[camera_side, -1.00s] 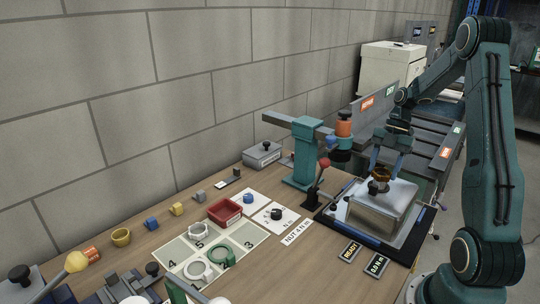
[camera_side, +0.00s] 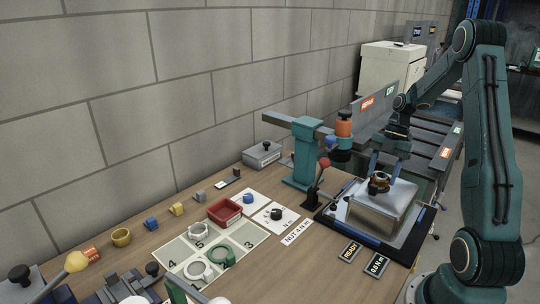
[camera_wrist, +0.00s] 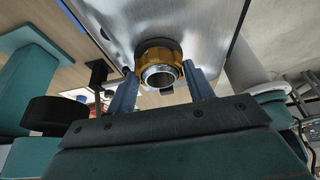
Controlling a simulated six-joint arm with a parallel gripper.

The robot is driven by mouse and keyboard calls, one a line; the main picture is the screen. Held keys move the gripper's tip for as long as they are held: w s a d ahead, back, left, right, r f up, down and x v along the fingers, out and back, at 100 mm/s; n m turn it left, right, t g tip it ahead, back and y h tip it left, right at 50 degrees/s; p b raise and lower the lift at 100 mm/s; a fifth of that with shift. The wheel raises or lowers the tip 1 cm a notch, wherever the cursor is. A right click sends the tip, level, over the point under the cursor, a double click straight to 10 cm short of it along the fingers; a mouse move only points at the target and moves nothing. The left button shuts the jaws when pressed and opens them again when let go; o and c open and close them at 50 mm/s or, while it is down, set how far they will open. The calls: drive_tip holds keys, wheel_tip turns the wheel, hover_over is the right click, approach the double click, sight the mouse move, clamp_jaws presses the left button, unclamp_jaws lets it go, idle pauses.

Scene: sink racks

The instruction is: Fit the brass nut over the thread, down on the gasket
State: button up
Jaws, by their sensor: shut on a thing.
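The brass nut (camera_wrist: 172,58) is between the two blue fingers of my gripper (camera_wrist: 161,72), which is shut on it. In the side view the nut (camera_side: 379,183) sits low over the upturned steel sink (camera_side: 385,208), with my gripper (camera_side: 381,177) above. The silver threaded end (camera_wrist: 158,77) shows inside the nut's ring, so the nut is around the thread. A dark ring, likely the gasket (camera_wrist: 155,43), shows behind the nut. Whether the nut touches it, I cannot tell.
A teal post (camera_side: 306,160) with a side arm and an orange-and-black tool (camera_side: 343,130) stands left of the sink. A red-knobbed lever (camera_side: 318,180) is near the sink's left side. A red tray (camera_side: 224,212) and numbered mat lie farther left.

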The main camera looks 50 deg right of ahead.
drive_tip(key=shift+f, duration=0.4)
idle(0.4)
drive_tip(key=o, duration=1.1)
drive_tip(key=shift+r, duration=0.1)
drive_tip(key=shift+v, duration=5.85)
drive_tip(key=shift+d+r, duration=0.1)
